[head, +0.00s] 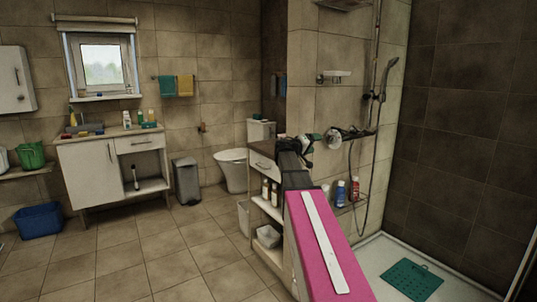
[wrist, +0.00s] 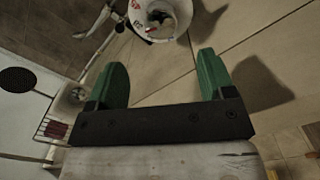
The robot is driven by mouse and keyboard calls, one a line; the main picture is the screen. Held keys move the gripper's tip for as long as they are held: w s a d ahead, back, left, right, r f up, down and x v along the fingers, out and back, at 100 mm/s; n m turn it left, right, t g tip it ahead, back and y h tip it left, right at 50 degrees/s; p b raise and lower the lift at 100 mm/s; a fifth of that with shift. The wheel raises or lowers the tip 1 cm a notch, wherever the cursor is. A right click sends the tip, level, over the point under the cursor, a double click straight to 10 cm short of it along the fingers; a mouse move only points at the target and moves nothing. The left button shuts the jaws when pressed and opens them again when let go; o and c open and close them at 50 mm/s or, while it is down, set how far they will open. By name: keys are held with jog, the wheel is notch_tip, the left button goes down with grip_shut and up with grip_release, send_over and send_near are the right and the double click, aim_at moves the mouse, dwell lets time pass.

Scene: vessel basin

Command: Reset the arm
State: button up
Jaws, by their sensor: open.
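My arm reaches forward from the bottom of the head view, pink with a white strip, then dark toward its end. My gripper (head: 306,143) is at its far end, in front of the tiled shower partition and above the shelf unit. In the wrist view my gripper (wrist: 163,76) shows two green fingers spread wide apart, with nothing between them. A round white fitting with red marks (wrist: 160,18) lies beyond the fingertips at the top of the wrist view, apart from them.
A small shelf unit (head: 267,215) with bottles stands close by the arm's left side. The shower tray (head: 385,255) with a green mat (head: 411,280) is at right. A toilet (head: 234,168), bin (head: 187,181) and vanity (head: 90,175) are further back.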

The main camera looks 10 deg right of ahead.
jog(key=s+a+f+n+g+y, duration=0.1)
jog(key=s+a+f+y, duration=0.25)
jog(key=f, duration=0.65)
jog(key=s+a+f+g+y, duration=0.1)
jog(key=s+a+f+y, duration=0.3)
jog(key=f, duration=0.5)
jog(key=s+a+f+n+g+y, duration=0.1)
jog(key=s+a+f+y, duration=0.1)
jog(key=s+a+f, duration=0.6)
jog(key=s+a+f+g+y, duration=0.2)
jog(key=s+a+f+y, duration=0.5)
jog(key=s+a+f, duration=0.6)
notch_tip(320, 180, down, 3)
jog(key=shift+s+a+r+n+g, duration=0.2)
jog(key=shift+s+n+g, duration=0.2)
jog(key=shift+s, duration=0.15)
jog(key=shift+y, duration=0.25)
